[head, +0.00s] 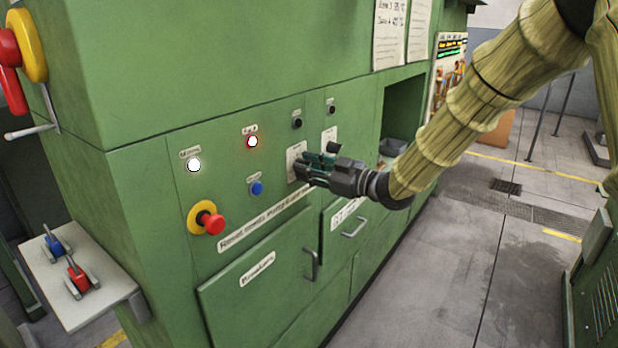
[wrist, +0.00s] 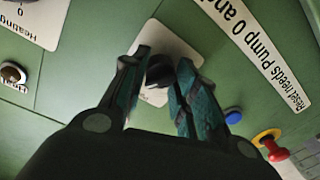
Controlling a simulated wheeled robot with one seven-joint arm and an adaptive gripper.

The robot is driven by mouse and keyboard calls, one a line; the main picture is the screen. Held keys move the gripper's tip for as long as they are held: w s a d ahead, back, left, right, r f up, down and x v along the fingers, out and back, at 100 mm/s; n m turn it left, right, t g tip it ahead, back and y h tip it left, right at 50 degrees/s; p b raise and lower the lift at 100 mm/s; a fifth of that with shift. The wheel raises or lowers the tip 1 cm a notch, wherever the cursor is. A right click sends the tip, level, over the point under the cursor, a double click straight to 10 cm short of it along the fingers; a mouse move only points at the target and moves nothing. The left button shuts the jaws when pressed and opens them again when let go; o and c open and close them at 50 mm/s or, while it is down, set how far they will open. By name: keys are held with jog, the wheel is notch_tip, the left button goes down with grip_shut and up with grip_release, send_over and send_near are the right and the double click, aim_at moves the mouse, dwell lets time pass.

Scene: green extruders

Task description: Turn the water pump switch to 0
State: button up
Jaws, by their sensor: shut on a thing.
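A dark switch knob (wrist: 159,73) sits on a white plate (wrist: 152,93) on the green machine panel. In the head view the same plate (head: 294,158) shows beside the fingertips, and the knob is hidden behind my gripper (head: 310,168). In the wrist view my gripper (wrist: 163,62) has one finger on each side of the knob and is shut on it. The plate's lettering is covered, so I cannot read the knob's setting.
A second plate marked Heating (wrist: 32,22) with a dark knob (head: 334,147) is just right of my gripper. A blue button (head: 256,188), a red emergency button (head: 212,223) and lit lamps (head: 252,142) are to the left. Drawer handles (head: 310,264) protrude below.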

jog(key=n+b, duration=0.5)
jog(key=shift+f, duration=0.15)
jog(key=shift+n+h+b, duration=0.3)
jog(key=shift+n+b, duration=0.7)
jog(key=shift+b, duration=0.1)
jog(key=shift+r, duration=0.2)
jog(key=o, duration=1)
jog(key=v, duration=1.2)
jog(key=shift+s+a+f, duration=0.1)
jog(key=shift+s+f, duration=0.05)
